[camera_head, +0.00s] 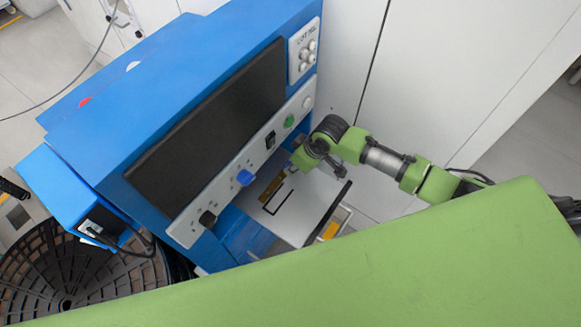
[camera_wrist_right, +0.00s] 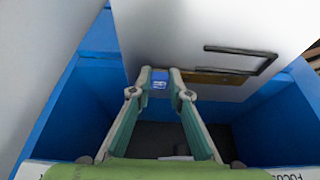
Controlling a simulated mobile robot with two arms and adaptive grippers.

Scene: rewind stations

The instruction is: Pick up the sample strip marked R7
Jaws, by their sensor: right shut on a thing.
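My right gripper (camera_wrist_right: 160,82) is shut on a small blue piece (camera_wrist_right: 159,79) with a pale mark, seen between its fingertips in the right wrist view. The mark is too small to read, so I cannot confirm R7. A brown strip (camera_wrist_right: 205,77) shows just beyond the fingertips, beside a black bracket outline on a white plate (camera_wrist_right: 190,30). In the head view the right gripper (camera_head: 299,160) is at the far end of the white plate (camera_head: 301,205), and its fingertips are hard to make out. My left gripper is not in view.
A blue machine (camera_head: 150,110) with a dark screen (camera_head: 210,125) and a knob panel (camera_head: 240,175) stands left of the plate. A dark slotted reel (camera_head: 65,285) lies at lower left. White cabinet panels (camera_head: 450,70) stand behind my right arm. Blue walls (camera_wrist_right: 60,110) flank the gripper.

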